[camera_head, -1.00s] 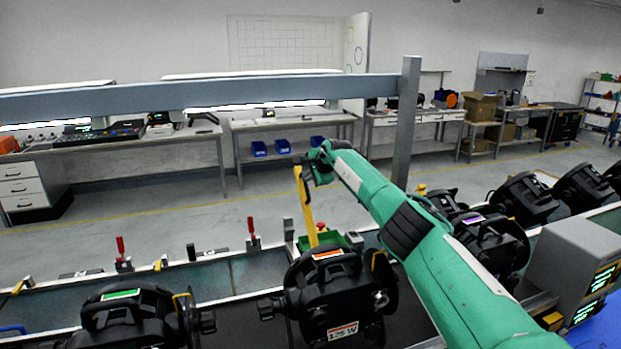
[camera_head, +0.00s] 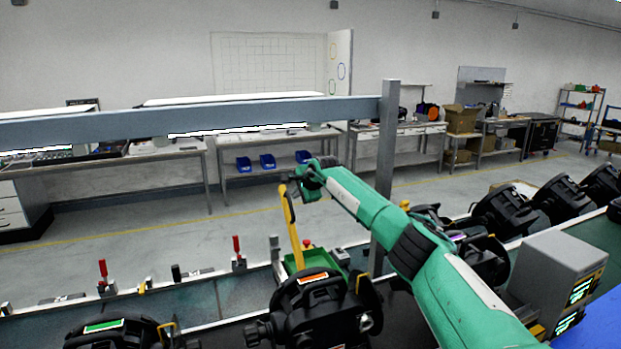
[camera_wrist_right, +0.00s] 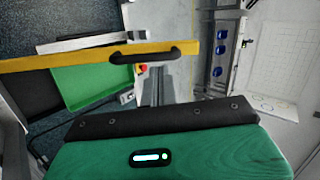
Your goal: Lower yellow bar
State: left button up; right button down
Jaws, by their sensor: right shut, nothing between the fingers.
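The yellow bar (camera_head: 292,228) stands nearly upright in the head view, its top leaning a little left. Its lower end is by a green tray behind a black par can. In the wrist view the yellow bar (camera_wrist_right: 60,58) runs across the picture, with a black handle (camera_wrist_right: 146,54) on it. My right gripper (camera_head: 300,182) is beside the bar's top end, shut with nothing between its fingers. Whether it touches the bar cannot be told. My left gripper is not in view.
Several black par cans (camera_head: 318,315) stand along the near line. The green tray (camera_head: 288,268) lies by the bar's foot. A grey post (camera_head: 387,140) and a horizontal beam (camera_head: 200,118) stand behind. Red-handled clamps (camera_head: 237,250) line the rail. A grey box (camera_head: 560,265) stands at right.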

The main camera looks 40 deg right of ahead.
jog(key=p+v, duration=0.2)
jog(key=v, duration=0.9)
